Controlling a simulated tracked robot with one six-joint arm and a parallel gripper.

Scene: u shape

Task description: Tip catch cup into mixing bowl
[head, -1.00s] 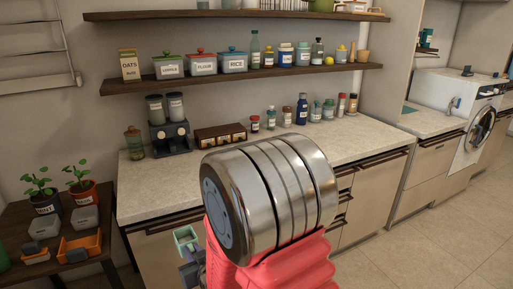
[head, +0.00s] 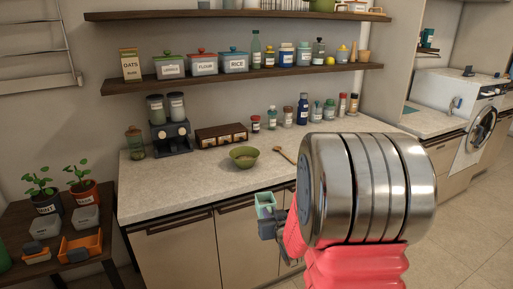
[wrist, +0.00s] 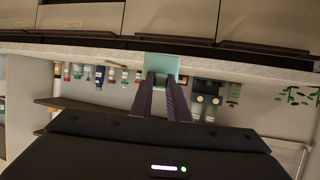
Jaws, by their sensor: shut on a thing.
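The catch cup (head: 265,204) is a small teal, square-sided cup. It looks roughly upright, with its opening upward in the head view. My gripper (head: 270,226) is shut on it in front of the counter's front edge. In the wrist view the cup (wrist: 163,63) sits between the two dark fingertips (wrist: 162,82). The mixing bowl (head: 244,152) is a green bowl on the counter, beyond the cup and slightly left of it in the head view, apart from it. I cannot make out the bowl in the wrist view, nor the cup's contents.
A wooden spoon (head: 284,154) lies right of the bowl. A coffee grinder (head: 170,136), a wooden rack (head: 222,136) and several jars (head: 302,109) line the back of the counter (head: 180,187). My arm hides the counter's right part.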

